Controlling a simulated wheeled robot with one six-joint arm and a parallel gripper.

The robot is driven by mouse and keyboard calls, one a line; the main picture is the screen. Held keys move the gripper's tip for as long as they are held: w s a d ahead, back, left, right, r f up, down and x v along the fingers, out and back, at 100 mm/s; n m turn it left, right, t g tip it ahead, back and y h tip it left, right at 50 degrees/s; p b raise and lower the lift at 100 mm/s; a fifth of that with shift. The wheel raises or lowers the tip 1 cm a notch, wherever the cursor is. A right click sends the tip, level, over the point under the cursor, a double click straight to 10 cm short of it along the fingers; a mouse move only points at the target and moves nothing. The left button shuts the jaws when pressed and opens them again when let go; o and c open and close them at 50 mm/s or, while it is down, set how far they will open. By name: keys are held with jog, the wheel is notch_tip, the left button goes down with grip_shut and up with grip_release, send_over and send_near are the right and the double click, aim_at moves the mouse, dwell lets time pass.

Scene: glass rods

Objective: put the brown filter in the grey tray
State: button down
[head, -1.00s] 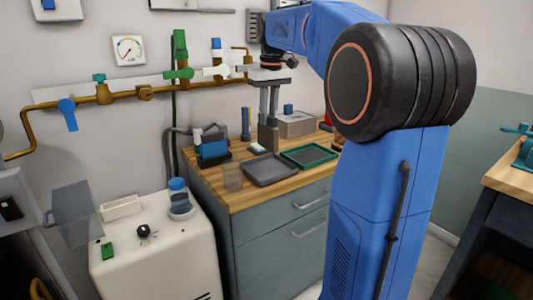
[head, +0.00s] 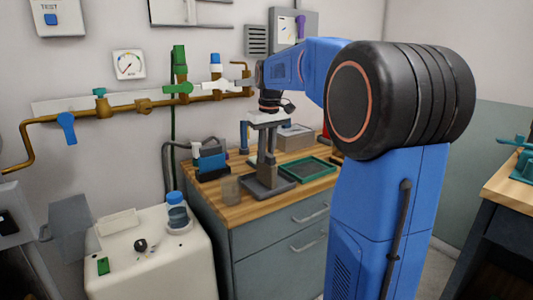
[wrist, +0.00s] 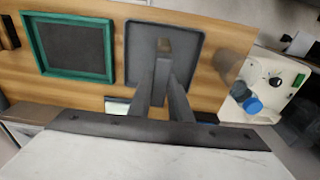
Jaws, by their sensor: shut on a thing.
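The grey tray (head: 280,192) lies on the wooden worktop, left of a green-rimmed tray. It also shows in the wrist view (wrist: 140,28). My gripper (head: 266,178) points down over the grey tray. I cannot tell whether the filter touches the tray. In the head view the filter is too small to make out.
The green-rimmed tray (head: 305,170) stands right of the grey tray. A clear beaker (head: 230,190) stands close to its left, with a blue device (head: 210,163) behind. A grey box (head: 294,137) is at the back. A white machine (head: 150,255) with a bottle (head: 177,210) stands left of the bench.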

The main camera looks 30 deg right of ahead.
jog(key=shift+f, duration=0.15)
jog(key=c, duration=1.6)
grip_release()
jog(key=shift+c, duration=0.2)
notch_tip(320, 180, up, 12)
jog(key=s, duration=0.1)
jog(key=shift+s, duration=0.15)
jog(key=s+a+f+t, duration=0.1)
jog(key=s+a+f, duration=0.4)
jog(key=s, duration=0.3)
jog(key=s+a+f+t, duration=0.1)
jog(key=s+a+f, duration=0.4)
jog(key=s+a, duration=0.15)
jog(key=s+a+f+t, duration=0.1)
jog(key=s+a+f, duration=0.3)
jog(key=s+f, duration=1)
notch_tip(320, 180, down, 2)
jog(key=shift+s+a+f+t, duration=0.2)
jog(key=shift+s+f+t, duration=0.05)
jog(key=shift+s+t, duration=0.15)
